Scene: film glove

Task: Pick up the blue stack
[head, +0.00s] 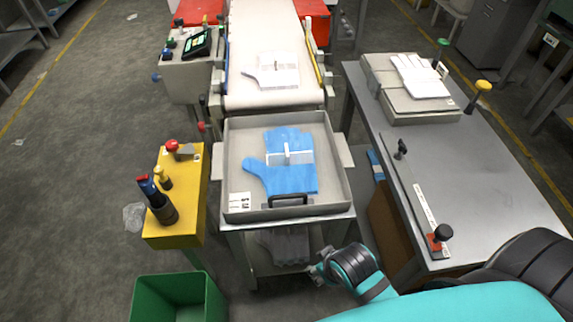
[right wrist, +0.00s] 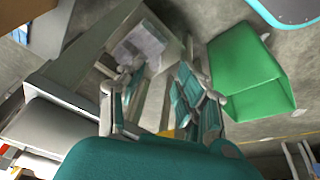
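The blue stack (head: 282,178) is a pile of blue gloves with a white band around its middle. It lies flat in the grey tray (head: 232,165) at the end of the conveyor. My right gripper (head: 316,271) is low, in front of and to the right of the tray, apart from the stack. In the right wrist view my right gripper (right wrist: 156,78) has its two fingers spread with nothing between them. The blue stack is not seen in that view. My left gripper is not in view.
A conveyor (head: 262,95) carries a white glove stack (head: 277,72). A steel table (head: 455,170) with a sealer and white gloves (head: 418,76) stands right. A yellow button post (head: 188,195) stands left. A green bin (head: 178,298) is on the floor, also in the wrist view (right wrist: 250,75).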

